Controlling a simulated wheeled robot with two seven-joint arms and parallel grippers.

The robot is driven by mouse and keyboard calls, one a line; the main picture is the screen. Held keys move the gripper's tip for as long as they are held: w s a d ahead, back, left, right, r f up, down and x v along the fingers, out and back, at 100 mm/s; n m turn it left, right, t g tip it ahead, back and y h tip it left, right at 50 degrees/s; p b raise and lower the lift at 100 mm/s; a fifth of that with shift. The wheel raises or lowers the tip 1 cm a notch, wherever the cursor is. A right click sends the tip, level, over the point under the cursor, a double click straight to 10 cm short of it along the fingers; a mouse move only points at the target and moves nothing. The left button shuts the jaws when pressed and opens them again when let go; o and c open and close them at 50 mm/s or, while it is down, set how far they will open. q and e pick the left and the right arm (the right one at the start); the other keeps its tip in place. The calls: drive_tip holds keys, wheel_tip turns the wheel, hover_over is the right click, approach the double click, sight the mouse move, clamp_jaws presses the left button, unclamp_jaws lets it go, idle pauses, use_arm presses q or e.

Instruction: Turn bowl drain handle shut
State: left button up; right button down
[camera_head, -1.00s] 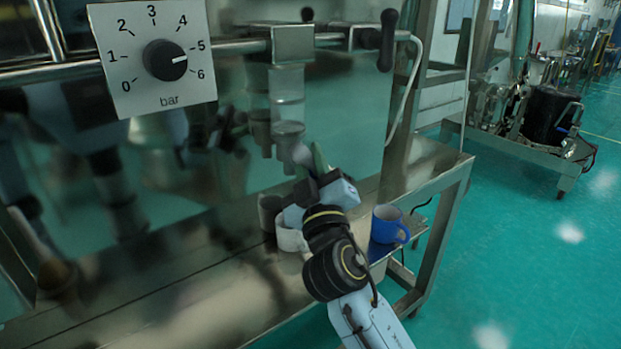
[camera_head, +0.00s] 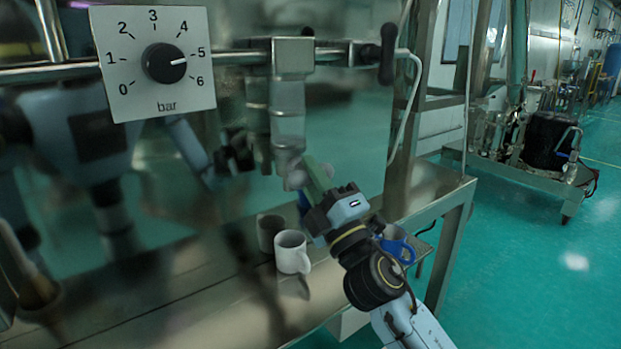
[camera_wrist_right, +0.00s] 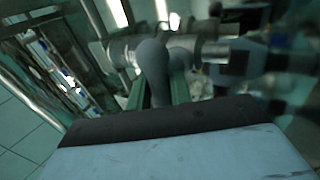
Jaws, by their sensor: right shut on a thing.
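The grey drain handle (camera_head: 296,176) hangs under the metal outlet pipe (camera_head: 288,125) in the head view. My right gripper (camera_head: 314,180) is at it, with green fingers pointing up and left. In the right wrist view the rounded grey handle (camera_wrist_right: 153,72) stands between the two green fingers of my right gripper (camera_wrist_right: 158,92), which are shut on it. Behind it a horizontal metal pipe (camera_wrist_right: 210,50) shows. In the head view the fingers hide part of the handle. My left gripper is not in view.
A white mug (camera_head: 292,252) stands on the steel bench (camera_head: 190,300) below the outlet. A pressure dial (camera_head: 165,63) and a black lever (camera_head: 388,53) are higher up. The shiny panel carries reflections.

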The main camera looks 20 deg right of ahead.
drive_tip(key=shift+n+y, duration=0.4)
drive_tip(key=c, duration=1.3)
unclamp_jaws()
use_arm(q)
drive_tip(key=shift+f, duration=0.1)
use_arm(e)
drive_tip(key=shift+s+f, duration=0.1)
drive_tip(key=shift+f, duration=0.05)
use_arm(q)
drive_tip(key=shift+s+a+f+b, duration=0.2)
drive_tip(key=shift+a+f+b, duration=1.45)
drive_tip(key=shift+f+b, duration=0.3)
use_arm(e)
drive_tip(key=shift+v, duration=6.6)
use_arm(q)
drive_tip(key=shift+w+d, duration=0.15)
use_arm(e)
drive_tip(key=shift+s, duration=0.1)
